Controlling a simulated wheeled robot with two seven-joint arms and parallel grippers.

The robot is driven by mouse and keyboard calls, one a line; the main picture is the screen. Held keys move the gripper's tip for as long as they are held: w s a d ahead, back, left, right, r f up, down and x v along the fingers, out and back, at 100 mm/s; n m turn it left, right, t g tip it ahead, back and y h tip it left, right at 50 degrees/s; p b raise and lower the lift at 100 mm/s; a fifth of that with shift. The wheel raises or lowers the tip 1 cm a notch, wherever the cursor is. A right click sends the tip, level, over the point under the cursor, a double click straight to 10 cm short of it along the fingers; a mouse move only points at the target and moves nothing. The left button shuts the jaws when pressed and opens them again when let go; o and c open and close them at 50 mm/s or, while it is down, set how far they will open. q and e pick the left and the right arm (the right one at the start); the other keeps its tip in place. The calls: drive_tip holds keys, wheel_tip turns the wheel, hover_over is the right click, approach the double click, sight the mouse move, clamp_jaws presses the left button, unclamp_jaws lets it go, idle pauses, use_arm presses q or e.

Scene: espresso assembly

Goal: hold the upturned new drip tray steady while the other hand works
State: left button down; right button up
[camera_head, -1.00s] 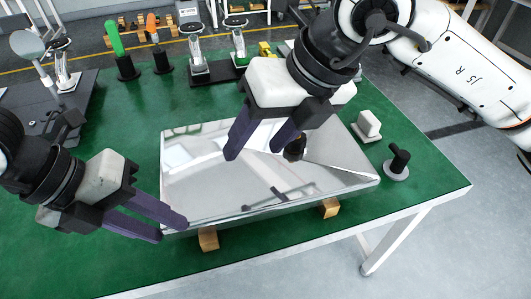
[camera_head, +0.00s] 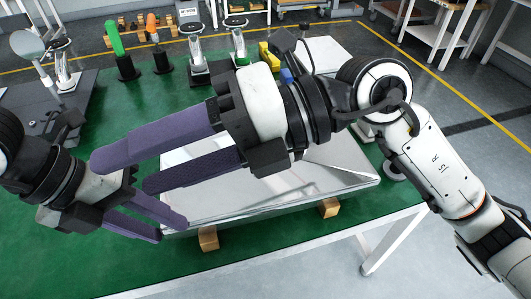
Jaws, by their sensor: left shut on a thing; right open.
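The upturned drip tray (camera_head: 300,196) is a shiny, mirror-like silver box lying on wooden blocks on the green table. My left gripper (camera_head: 170,229) comes in from the left and is shut on the tray's near left corner. My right gripper (camera_head: 122,173) reaches across from the right, over the tray, with its two purple fingers apart and empty. Its fingertips point left, past the tray's left edge and close above my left gripper. My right gripper and wrist hide much of the tray's far and left parts.
Wooden blocks (camera_head: 208,239) and (camera_head: 329,208) show under the tray's front edge. A green-handled tool (camera_head: 115,38) and an orange-handled one (camera_head: 153,33) stand at the back left, beside metal stands (camera_head: 194,55). The table's front left is clear.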

drive_tip(key=shift+s+r+y, duration=0.1)
drive_tip(key=shift+r+y, duration=0.25)
drive_tip(key=shift+y, duration=0.05)
drive_tip(key=shift+f, duration=0.1)
drive_tip(key=w+d+f+n+t+h, duration=0.35)
drive_tip(key=w+d+f+h, duration=0.3)
drive_tip(key=w, duration=0.25)
drive_tip(key=w+d+r+n+t+h, duration=0.1)
drive_tip(key=w+d+h, duration=0.1)
drive_tip(key=w+d, duration=0.45)
drive_tip(key=w+d+n+t+h, duration=0.1)
drive_tip(key=w+d+n+h, duration=0.15)
drive_tip(key=d, duration=0.65)
drive_tip(key=shift+m, duration=0.3)
drive_tip(key=shift+w+x, duration=0.2)
drive_tip(key=shift+x, duration=2.35)
drive_tip(key=shift+w+x, duration=0.25)
drive_tip(key=shift+x, duration=2.25)
